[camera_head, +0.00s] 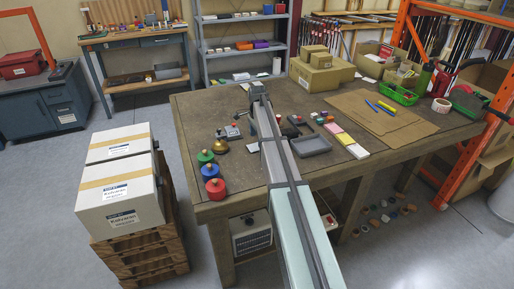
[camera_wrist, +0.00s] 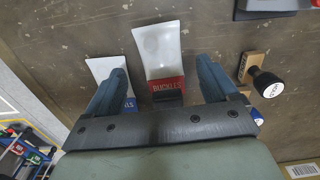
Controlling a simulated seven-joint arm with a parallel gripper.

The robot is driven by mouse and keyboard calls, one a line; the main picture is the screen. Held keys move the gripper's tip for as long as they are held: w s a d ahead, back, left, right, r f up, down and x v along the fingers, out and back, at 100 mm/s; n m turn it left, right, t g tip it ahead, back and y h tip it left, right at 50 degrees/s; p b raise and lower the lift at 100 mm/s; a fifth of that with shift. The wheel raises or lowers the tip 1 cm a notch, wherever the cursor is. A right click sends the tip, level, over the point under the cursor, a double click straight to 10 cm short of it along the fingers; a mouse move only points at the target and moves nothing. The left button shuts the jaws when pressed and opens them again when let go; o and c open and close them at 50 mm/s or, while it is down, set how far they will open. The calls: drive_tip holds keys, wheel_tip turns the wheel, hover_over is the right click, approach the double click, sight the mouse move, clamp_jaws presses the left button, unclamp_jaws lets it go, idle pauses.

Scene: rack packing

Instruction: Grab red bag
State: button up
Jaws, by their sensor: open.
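In the wrist view, a pale pouch with a red label (camera_wrist: 166,84) reading "BUCKLES" lies on the brown bench top. My gripper (camera_wrist: 160,66) is open above it, one finger on each side of the pouch, with nothing held. The pouch's lower end is partly hidden by the gripper body. A second pale pouch with a blue label (camera_wrist: 102,68) lies to the left, partly behind the left finger. In the head view my gripper (camera_head: 256,90) is over the bench, and I cannot make out the red-labelled pouch there.
Right of the fingers in the wrist view is a black-knobbed stamp (camera_wrist: 266,82), with a dark tray (camera_wrist: 268,8) above it. The head view shows the workbench (camera_head: 205,110), red, green and blue jars (camera_head: 214,188) at its left edge, and cardboard boxes (camera_head: 322,74) behind.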

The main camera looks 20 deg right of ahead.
wheel_tip(320, 180, down, 4)
drive_tip(key=shift+r, duration=0.25)
drive_tip(key=c, duration=1.2)
